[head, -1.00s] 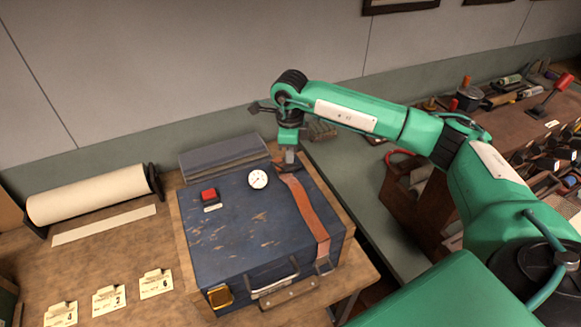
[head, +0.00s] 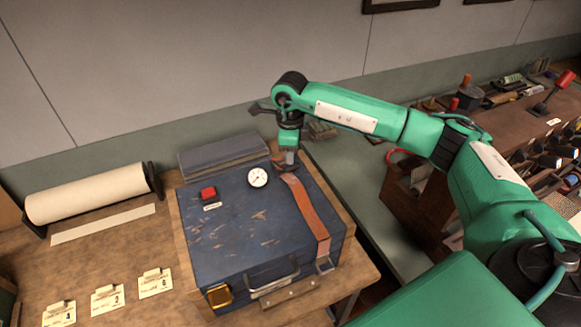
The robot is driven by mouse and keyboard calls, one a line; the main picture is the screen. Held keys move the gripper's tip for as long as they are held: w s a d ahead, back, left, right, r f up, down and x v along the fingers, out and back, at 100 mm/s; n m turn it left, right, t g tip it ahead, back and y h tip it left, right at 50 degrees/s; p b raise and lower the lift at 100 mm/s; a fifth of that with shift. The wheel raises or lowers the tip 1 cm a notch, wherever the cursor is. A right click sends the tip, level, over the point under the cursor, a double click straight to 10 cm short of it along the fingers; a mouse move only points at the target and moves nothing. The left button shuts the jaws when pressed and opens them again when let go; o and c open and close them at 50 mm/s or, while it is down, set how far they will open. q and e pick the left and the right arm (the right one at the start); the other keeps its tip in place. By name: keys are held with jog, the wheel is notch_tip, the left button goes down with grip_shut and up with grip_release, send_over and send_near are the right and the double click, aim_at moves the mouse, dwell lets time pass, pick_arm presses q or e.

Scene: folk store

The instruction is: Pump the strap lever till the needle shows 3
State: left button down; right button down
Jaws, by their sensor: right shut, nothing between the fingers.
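A blue case (head: 240,240) lies on the wooden table. A white round dial (head: 258,178) is on its lid; its needle is too small to read surely. A red button (head: 208,193) sits left of the dial. A brown strap (head: 308,215) runs along the right side of the lid to a metal buckle (head: 324,264) at the front. The strap lever (head: 281,163) is at the strap's far end, partly hidden by my right gripper (head: 289,163). The right gripper is shut and empty, pointing down at the lever; contact is unclear. My left gripper is not in view.
A paper roll (head: 90,194) lies at the left, with several small cards (head: 108,297) in front. A grey box (head: 222,156) stands behind the case. Tool racks (head: 430,185) stand at the right, across a gap.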

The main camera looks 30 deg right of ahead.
aim_at(291, 166)
jog(key=shift+s+f+b, duration=0.15)
jog(key=shift+f+b, duration=0.6)
jog(key=shift+f, duration=0.3)
jog(key=shift+s+f+b, duration=0.15)
jog(key=shift+f+b, duration=0.55)
jog(key=shift+f, duration=0.35)
jog(key=shift+r, duration=0.1)
notch_tip(291, 166, up, 9)
jog(key=p, duration=0.3)
